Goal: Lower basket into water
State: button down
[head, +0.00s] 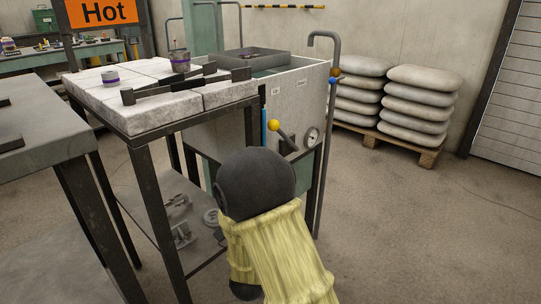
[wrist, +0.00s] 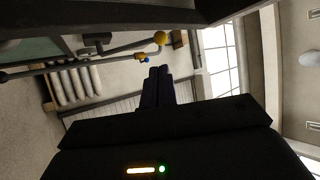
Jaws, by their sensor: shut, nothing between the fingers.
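The grey water tank (head: 300,95) stands behind the brick-topped table in the head view. A dark, shallow basket (head: 240,55) sits at the top of the tank, with a dark green strip beside it; I cannot tell how it meets the water. A lever with a yellow ball knob (head: 274,125) sticks out from the tank front, and the yellow knob (wrist: 160,38) also shows in the wrist view. My gripper (wrist: 157,82) is shut and empty, apart from the knob in the picture. In the head view, my arm hides it.
A table with pale bricks (head: 215,95) holds dark tools and small cups beside the tank. A gauge (head: 312,136) and a bent pipe (head: 328,110) are on the tank's near right side. Stacked sacks (head: 420,100) stand on a pallet behind. Floor at right is clear.

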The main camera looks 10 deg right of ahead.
jog(key=shift+r, duration=0.1)
jog(key=b, duration=0.1)
send_near(272, 130)
jog(key=x, duration=0.7)
dwell(0.4)
